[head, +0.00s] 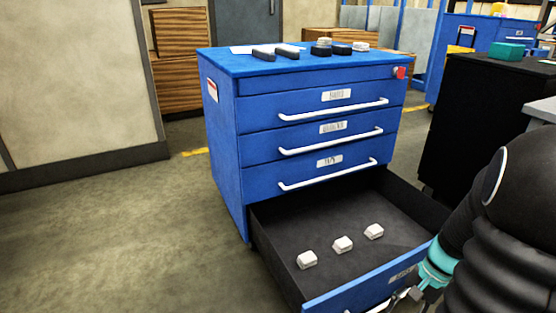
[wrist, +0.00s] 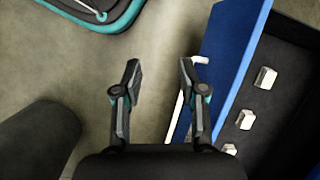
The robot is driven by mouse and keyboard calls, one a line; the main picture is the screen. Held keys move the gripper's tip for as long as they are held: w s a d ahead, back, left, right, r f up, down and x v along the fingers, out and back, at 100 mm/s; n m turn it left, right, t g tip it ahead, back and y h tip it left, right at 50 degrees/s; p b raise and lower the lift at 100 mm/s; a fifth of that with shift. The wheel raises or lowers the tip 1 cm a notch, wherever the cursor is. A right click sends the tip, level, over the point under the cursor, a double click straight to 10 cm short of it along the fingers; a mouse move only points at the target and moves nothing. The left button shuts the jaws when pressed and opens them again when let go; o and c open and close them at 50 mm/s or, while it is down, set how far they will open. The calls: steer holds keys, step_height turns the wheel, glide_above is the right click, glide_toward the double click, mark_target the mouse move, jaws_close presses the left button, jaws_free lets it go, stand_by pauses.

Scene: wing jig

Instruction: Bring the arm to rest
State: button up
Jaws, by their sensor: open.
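My arm enters the head view from the right, and its gripper (head: 403,297) is low, at the front of the open bottom drawer (head: 375,285). In the wrist view my gripper (wrist: 160,68) is open with nothing between its fingers. The right finger is close to the drawer's white handle (wrist: 176,118) and partly covers it; I cannot tell whether they touch. The blue drawer front (wrist: 228,70) is just right of the fingers. Three small white blocks lie in a row in the drawer, the middle one (head: 342,244) among them.
The blue cabinet (head: 225,140) has its upper drawers shut, with dark and light small items on top. A black cabinet (head: 480,125) stands to its right. Wooden crates (head: 180,50) stand behind. The floor (head: 120,245) left of the cabinet is clear.

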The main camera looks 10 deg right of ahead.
steer(key=s+a+r+n+t+h+p, duration=0.2)
steer(key=a+r+n, duration=0.3)
steer(key=a+r, duration=0.3)
steer(key=s+a+r+n+t+h+p, duration=0.2)
steer(key=a+r+n+t, duration=0.2)
steer(key=a+r, duration=0.4)
step_height(320, 180, up, 8)
steer(key=shift+s+a+f+n+t+p, duration=0.15)
steer(key=shift+a+n+t+p, duration=0.2)
steer(key=shift+n, duration=0.55)
